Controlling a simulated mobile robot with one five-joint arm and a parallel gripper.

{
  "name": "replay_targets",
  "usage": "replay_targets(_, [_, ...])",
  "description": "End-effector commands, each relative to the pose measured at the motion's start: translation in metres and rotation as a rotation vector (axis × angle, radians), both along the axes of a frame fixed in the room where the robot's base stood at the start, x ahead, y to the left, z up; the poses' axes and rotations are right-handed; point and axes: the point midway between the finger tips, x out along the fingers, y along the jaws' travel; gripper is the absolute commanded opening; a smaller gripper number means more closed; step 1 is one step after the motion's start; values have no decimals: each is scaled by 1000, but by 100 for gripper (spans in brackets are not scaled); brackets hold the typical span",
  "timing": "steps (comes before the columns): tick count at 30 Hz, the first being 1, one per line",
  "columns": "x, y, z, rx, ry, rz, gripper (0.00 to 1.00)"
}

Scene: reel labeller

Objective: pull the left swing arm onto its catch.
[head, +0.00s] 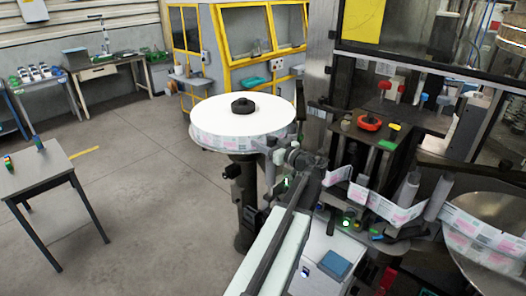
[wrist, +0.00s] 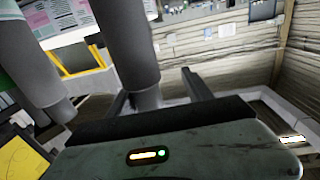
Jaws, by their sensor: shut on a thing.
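In the head view my arm reaches up from the bottom to the labeller, and my gripper (head: 302,160) is at the left swing arm, right of and below the white reel (head: 243,113). In the wrist view my gripper (wrist: 160,90) has its two dark fingers on either side of a grey roller post (wrist: 128,45), shut on it. A second grey post (wrist: 32,62) stands to its left, clear of the fingers. The swing arm's link and its catch are largely hidden behind my gripper, so I cannot tell whether the arm is on the catch.
Label web (head: 375,200) runs over rollers to the right of my gripper, toward a lower right reel (head: 485,240). A red knob (head: 369,123) sits on the machine. A grey table (head: 45,180) stands at left. The floor between is free.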

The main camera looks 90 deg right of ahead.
Motion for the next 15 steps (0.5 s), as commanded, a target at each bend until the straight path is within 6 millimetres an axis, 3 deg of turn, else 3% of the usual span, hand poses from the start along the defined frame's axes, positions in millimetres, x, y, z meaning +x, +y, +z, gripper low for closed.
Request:
replay_targets(5, [-7,9,0,0,0,1,52])
replay_targets(15, [-51,49,-1,1,-1,0,52])
